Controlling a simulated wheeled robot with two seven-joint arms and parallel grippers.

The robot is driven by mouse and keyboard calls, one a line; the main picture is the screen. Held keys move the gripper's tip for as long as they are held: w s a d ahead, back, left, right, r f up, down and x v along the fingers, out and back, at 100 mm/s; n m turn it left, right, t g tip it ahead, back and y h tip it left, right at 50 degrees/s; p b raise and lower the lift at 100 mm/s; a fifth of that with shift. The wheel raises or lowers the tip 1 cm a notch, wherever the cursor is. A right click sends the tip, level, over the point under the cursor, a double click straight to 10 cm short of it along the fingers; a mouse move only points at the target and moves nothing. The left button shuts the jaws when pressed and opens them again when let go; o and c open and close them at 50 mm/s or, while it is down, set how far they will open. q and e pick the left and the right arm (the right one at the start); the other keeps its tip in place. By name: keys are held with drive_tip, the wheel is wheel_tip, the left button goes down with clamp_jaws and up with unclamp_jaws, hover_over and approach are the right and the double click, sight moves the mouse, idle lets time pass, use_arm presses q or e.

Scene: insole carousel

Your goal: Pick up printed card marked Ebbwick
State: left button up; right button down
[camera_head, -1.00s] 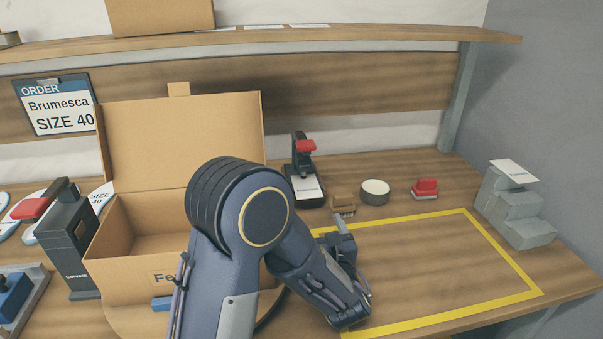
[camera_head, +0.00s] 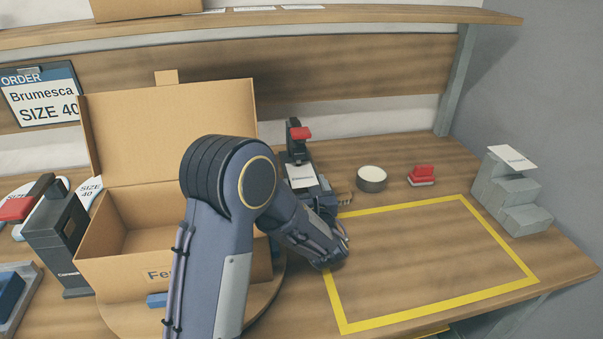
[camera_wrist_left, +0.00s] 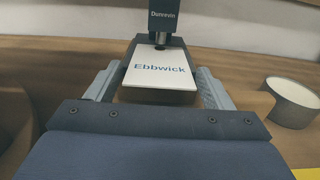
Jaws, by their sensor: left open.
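The printed card marked Ebbwick (camera_wrist_left: 160,78) lies flat and white under the head of a dark stamping device, and its blue print is readable in the left wrist view. In the head view the card (camera_head: 302,176) rests on the device with the red lever (camera_head: 299,133). My left gripper (camera_wrist_left: 158,88) is open, with one finger on each side of the card; I cannot tell whether either finger touches it. In the head view the left gripper (camera_head: 318,190) is partly hidden behind its own wrist. My right gripper is not in view.
An open cardboard box (camera_head: 170,130) stands left of my arm. A round tin (camera_head: 372,179) and a red stamp (camera_head: 422,175) sit to the right of the device. A grey stepped stand (camera_head: 510,200) holds another card. The yellow-taped area (camera_head: 430,265) is clear.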

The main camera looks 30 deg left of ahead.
use_arm(q)
drive_tip(key=c, duration=0.7)
